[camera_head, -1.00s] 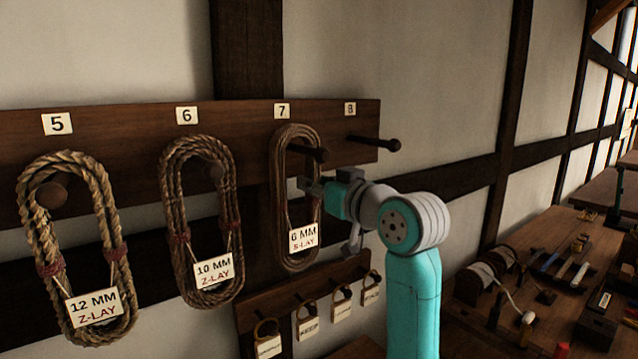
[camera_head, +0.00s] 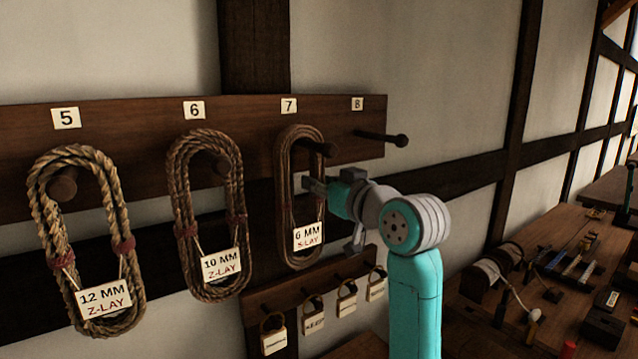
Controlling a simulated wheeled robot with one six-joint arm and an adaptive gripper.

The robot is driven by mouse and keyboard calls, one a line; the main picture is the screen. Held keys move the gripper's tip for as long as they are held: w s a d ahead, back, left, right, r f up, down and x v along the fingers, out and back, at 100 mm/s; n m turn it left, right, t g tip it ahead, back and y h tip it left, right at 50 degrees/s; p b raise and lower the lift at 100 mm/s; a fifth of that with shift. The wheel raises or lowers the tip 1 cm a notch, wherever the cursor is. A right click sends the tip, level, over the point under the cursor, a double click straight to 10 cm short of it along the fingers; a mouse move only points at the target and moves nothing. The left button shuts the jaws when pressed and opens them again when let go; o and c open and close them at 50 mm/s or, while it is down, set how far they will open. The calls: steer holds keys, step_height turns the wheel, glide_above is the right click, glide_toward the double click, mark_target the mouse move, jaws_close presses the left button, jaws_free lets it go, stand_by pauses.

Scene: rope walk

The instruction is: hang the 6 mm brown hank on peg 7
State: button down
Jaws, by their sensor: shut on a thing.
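The 6 mm brown hank (camera_head: 284,205) is a narrow upright loop with a tag reading "6 MM S-LAY". It is against the dark peg board under the number 7 label. Peg 7 (camera_head: 322,149) sticks out through the upper part of the loop. My gripper (camera_head: 312,185) reaches in from the right and is shut on the hank's right side, below the peg. The exact contact of the fingertips is small and partly hidden. I cannot tell whether the rope rests on the peg.
A 12 mm hank (camera_head: 130,270) hangs on peg 5 and a 10 mm hank (camera_head: 178,200) on peg 6. Peg 8 (camera_head: 385,137) is bare, just above my arm. Several tagged padlocks (camera_head: 312,322) hang on a lower board. A cluttered bench (camera_head: 570,235) stands at right.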

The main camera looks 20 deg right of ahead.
steer(key=c, duration=0.8)
jaws_free()
